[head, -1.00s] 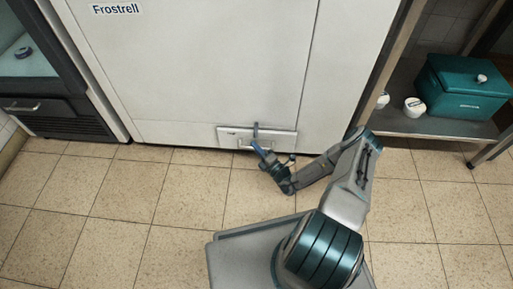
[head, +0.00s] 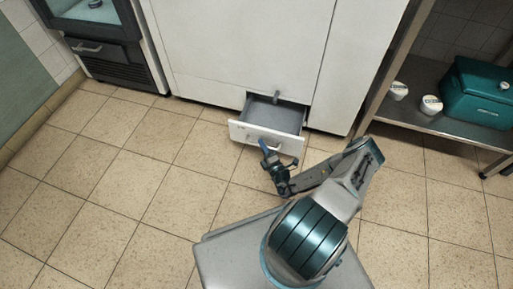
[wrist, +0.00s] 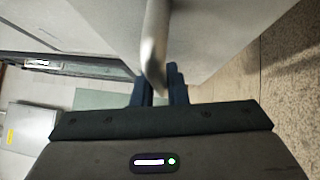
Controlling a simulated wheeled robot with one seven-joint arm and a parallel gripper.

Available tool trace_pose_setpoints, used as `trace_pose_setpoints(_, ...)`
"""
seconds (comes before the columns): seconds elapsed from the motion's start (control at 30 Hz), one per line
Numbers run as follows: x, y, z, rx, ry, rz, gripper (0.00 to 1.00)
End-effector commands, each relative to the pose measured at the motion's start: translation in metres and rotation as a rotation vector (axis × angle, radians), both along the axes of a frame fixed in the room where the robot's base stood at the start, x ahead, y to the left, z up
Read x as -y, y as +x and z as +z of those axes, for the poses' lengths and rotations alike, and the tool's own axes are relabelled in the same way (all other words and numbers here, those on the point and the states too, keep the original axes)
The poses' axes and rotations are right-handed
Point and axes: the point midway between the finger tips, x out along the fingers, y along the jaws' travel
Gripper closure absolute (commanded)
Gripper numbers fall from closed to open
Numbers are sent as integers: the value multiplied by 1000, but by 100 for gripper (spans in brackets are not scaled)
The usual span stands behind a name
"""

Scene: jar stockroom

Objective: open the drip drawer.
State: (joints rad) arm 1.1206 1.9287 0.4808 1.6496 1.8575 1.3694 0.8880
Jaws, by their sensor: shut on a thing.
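The drip drawer (head: 291,119) is at the foot of the white Frostrell cabinet (head: 240,45) in the head view. It stands well out from the cabinet, with its grey inside showing and no contents that I can see. My gripper (head: 265,146) is at the drawer's front. In the wrist view, the blue fingers of my gripper (wrist: 160,90) are shut on the drawer's metal bar handle (wrist: 155,50), which passes between them. The drawer's white front face is close beyond the fingers.
A dark-framed glass-front unit (head: 103,45) stands to the left. A metal shelf (head: 437,117) on the right holds a teal box (head: 485,95) and white lidded tubs (head: 431,105). The tiled floor (head: 120,190) left of me is clear.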

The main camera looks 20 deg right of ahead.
Motion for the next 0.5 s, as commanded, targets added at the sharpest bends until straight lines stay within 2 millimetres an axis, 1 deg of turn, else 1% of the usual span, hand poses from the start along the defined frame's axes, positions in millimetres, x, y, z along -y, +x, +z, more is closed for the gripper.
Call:
trace_pose_setpoints(0.13, 5, 0, 0, 0, -1, -18, 100)
trace_pose_setpoints(0.47, 6, 1, 0, 1, -3, -22, 100)
trace_pose_setpoints(0.5, 6, 1, 0, 1, -3, -22, 82)
